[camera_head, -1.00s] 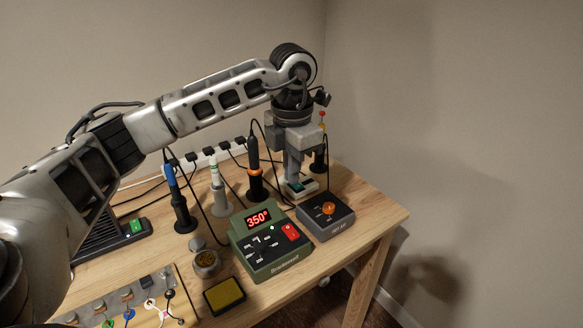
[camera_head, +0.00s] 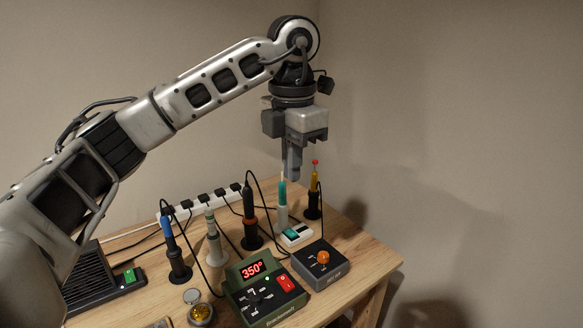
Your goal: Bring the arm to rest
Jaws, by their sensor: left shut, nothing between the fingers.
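The solder station (camera_head: 262,296) is a green box at the front of the bench, low in the view. Its display (camera_head: 252,270) reads 350° in lit red. A red rocker switch (camera_head: 286,284) sits on the right of its sloped top, beside a dark knob and a small light. My left gripper (camera_head: 292,176) is shut and empty, pointing down in the air above the back right of the bench. It is above and behind the station and touches nothing that I can see. My right gripper is not in view.
A dark box with an orange knob (camera_head: 322,257) stands right of the station. A small white device (camera_head: 294,234) lies below my gripper.

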